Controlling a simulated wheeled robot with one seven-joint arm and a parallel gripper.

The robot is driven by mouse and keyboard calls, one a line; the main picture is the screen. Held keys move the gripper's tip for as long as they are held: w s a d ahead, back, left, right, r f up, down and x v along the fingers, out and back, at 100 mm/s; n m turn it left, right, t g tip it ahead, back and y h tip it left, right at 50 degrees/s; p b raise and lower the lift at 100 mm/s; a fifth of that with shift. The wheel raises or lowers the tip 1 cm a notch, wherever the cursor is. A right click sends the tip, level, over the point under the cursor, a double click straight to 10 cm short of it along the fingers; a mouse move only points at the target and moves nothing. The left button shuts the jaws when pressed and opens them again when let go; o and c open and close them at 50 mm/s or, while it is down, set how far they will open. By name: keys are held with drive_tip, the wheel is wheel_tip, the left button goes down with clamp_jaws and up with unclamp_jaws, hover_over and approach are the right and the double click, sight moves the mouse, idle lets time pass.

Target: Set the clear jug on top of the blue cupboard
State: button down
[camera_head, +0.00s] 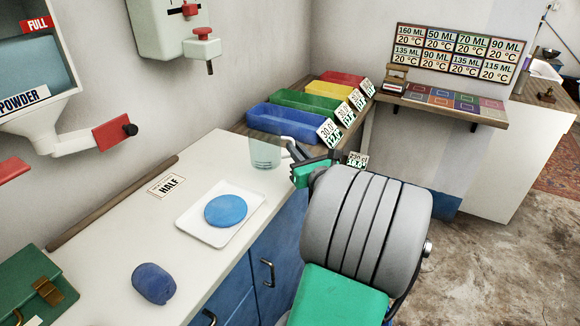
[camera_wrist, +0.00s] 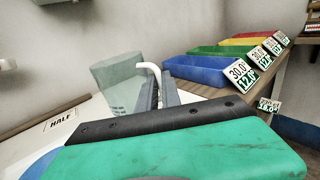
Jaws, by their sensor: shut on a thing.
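The clear jug (camera_head: 265,153) is see-through and slightly greenish, with a white handle, and looks upright. My gripper (camera_head: 298,158) is shut on the jug's handle, to the right of its body. In the wrist view the jug (camera_wrist: 118,86) is beyond the fingers (camera_wrist: 160,95), its handle rising between them. The blue cupboard (camera_head: 276,240) has a white top (camera_head: 120,235). The jug shows over the far right end of that top; I cannot tell whether its base touches it. My arm hides part of the cupboard's right side.
On the white top are a white tray (camera_head: 186,222) with a blue disc (camera_head: 226,210), a dark blue lump (camera_head: 153,283) and a HALF label (camera_head: 167,185). Blue (camera_head: 285,122), green and red bins stand behind the jug. A powder dispenser (camera_head: 40,100) hangs at the left wall.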

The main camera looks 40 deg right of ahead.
drive_tip(key=shift+w+a+f, duration=0.1)
drive_tip(key=shift+w+f, duration=0.25)
drive_tip(key=shift+f, duration=0.05)
drive_tip(key=shift+w+f+b, duration=0.15)
drive_tip(key=shift+f+b, duration=0.3)
drive_tip(key=shift+f, duration=0.55)
drive_tip(key=shift+w+f+b, duration=0.1)
drive_tip(key=shift+f+b, duration=0.3)
drive_tip(key=shift+f, duration=0.55)
drive_tip(key=c, duration=1.5)
unclamp_jaws()
drive_tip(key=shift+c, duration=0.2)
drive_tip(key=shift+r, duration=0.1)
drive_tip(key=shift+s+r, duration=0.1)
drive_tip(key=shift+s, duration=0.05)
drive_tip(key=v, duration=1.1)
drive_tip(key=shift+s+a+p, duration=0.2)
drive_tip(key=shift+s+p, duration=0.15)
drive_tip(key=shift+p, duration=0.1)
